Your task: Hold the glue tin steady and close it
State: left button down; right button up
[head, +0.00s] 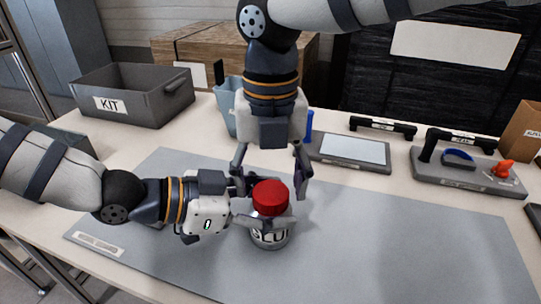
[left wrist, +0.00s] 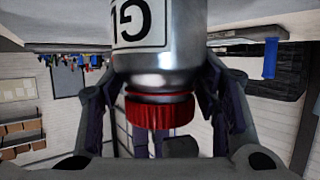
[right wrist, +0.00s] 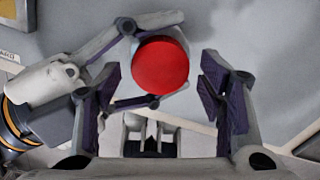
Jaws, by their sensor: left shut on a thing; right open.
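The glue tin (head: 269,239) stands upright on the grey mat, a metal can with a white label. Its red lid (head: 270,196) sits on top. In the left wrist view the tin (left wrist: 185,60) appears upside down, with the ribbed red lid (left wrist: 161,118) at its neck; I cannot tell how tight it is. My left gripper (head: 264,212) comes in from the left and is shut on the tin below the lid. My right gripper (head: 270,176) points down from above, open, its fingers apart on either side of the lid. The lid (right wrist: 160,64) shows between them in the right wrist view.
The grey mat (head: 380,235) is clear right of the tin. A KIT bin (head: 135,98) stands back left, a light blue container (head: 229,107) behind my right gripper. A tablet-like panel (head: 350,149) and a grey tray with blue and orange items (head: 440,178) lie right.

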jog(key=shift+f, duration=0.65)
jog(key=c, duration=1.2)
jog(key=m, duration=0.3)
jog(key=shift+m, duration=0.3)
jog(key=shift+c, duration=0.2)
jog(key=o, duration=1.3)
